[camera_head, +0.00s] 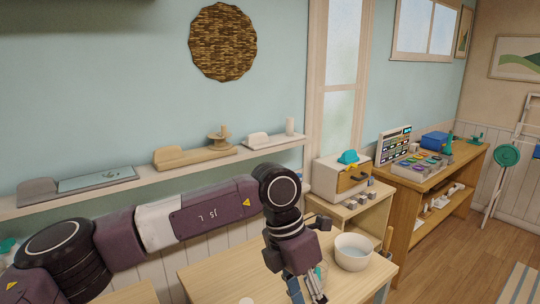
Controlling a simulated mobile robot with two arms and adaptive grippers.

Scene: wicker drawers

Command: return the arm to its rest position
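My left arm comes in from the left and stretches across the view, bent down at the wrist. My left gripper (308,292) points down over the light wooden table (225,275), near a white bowl (353,252). Its fingertips are cut off by the lower edge, so I cannot tell whether it is open or shut. A clear glass-like item partly shows behind its fingers. My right gripper is not in view.
A wall shelf (200,160) with several items runs behind my arm. A small cabinet with a drawer (352,180) stands behind the bowl. A wooden workbench (428,180) with a colourful panel stands further right.

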